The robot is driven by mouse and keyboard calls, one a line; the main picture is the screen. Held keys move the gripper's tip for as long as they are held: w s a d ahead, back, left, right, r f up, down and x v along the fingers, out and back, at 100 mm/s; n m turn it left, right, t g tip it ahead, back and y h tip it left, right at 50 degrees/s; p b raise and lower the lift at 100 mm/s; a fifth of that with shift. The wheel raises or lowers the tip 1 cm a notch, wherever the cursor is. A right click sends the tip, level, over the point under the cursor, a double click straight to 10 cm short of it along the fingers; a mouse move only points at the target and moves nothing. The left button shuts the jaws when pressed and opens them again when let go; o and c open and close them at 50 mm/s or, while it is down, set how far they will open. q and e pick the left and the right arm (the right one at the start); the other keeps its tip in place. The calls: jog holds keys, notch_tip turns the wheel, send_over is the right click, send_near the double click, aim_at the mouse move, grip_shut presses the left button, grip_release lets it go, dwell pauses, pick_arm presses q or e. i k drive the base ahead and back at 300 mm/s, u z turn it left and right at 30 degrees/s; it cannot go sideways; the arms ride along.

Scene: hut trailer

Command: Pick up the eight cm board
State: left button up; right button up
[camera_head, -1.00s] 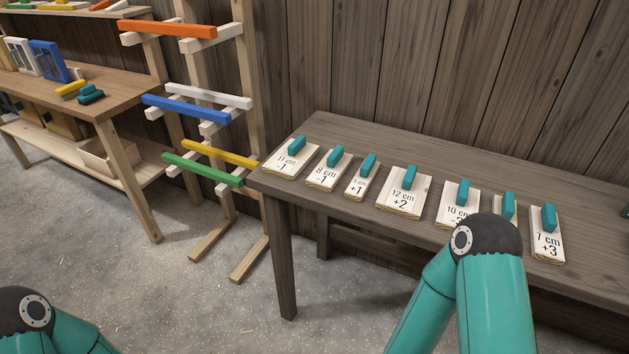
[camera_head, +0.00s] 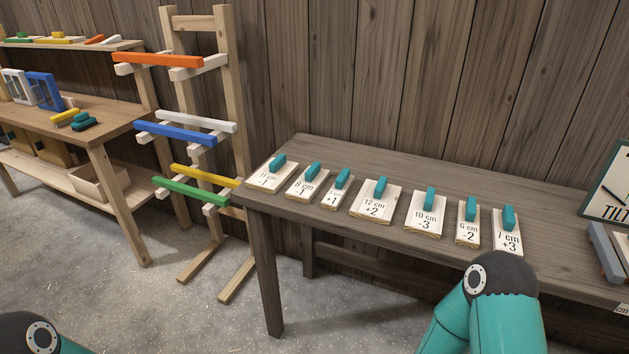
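The eight cm board (camera_head: 301,191) lies on the dark wooden table, second from the left in a row of boards. It is a pale wooden plate marked "8 cm -1" with an upright teal block handle on it. Nothing touches it. Neither of my grippers is in view. Only a teal part of my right arm shows at the lower right, and a small part of my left arm shows at the lower left corner.
The dark table (camera_head: 560,247) bears similar boards: 11 cm (camera_head: 262,184) to its left, 12 cm (camera_head: 364,207), 10 cm (camera_head: 425,224) and others rightward. A "TILT" sign (camera_head: 608,190) stands at the right. A rack with coloured bars (camera_head: 190,133) stands left of the table.

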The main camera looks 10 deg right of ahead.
aim_at(308, 183)
jog(key=i, duration=0.9)
jog(key=u, duration=0.05)
